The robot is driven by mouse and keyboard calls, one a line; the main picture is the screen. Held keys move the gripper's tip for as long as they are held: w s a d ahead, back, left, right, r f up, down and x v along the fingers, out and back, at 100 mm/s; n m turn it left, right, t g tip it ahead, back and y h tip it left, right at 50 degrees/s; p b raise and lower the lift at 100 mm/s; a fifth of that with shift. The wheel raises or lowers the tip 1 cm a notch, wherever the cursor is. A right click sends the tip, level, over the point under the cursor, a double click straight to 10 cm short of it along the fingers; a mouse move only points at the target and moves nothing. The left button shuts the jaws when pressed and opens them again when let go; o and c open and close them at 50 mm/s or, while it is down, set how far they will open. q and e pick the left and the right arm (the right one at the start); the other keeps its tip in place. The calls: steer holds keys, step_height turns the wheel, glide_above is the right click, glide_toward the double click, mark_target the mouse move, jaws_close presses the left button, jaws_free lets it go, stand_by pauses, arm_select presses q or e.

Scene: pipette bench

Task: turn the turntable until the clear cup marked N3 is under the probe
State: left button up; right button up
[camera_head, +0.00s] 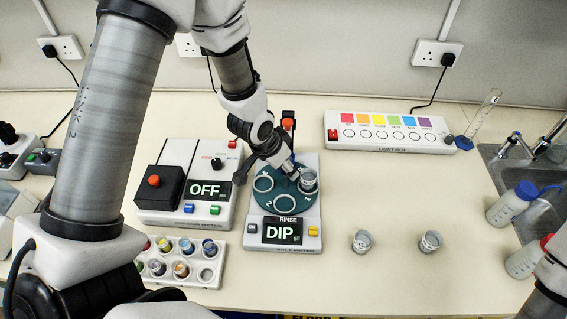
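The teal turntable (284,203) sits on a white unit whose display (283,231) reads RINSE and DIP. Numbered ring seats show on it. One clear cup (308,181) stands in a seat on its right side; I cannot read its mark. A red-topped part (288,123), perhaps the probe head, stands behind the turntable. My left gripper (288,168) is over the back of the turntable, close to that cup, and hides that part of it. I cannot tell whether its fingers are open or touch anything. My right arm enters at lower right; its gripper is out of view.
Two clear cups (362,241) (430,241) stand on the bench to the right. A white rack (205,285) of coloured vials is at front left, below a box reading OFF (207,190). A light box (388,132) is at the back. Bottles (511,203) stand by the sink.

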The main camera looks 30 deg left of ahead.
arm_select(q)
steer(key=shift+s, duration=0.1)
steer(key=c, duration=0.5)
jaws_close()
steer(key=shift+f, duration=0.1)
arm_select(e)
steer(key=shift+s+f, duration=0.15)
steer(key=shift+s, duration=0.2)
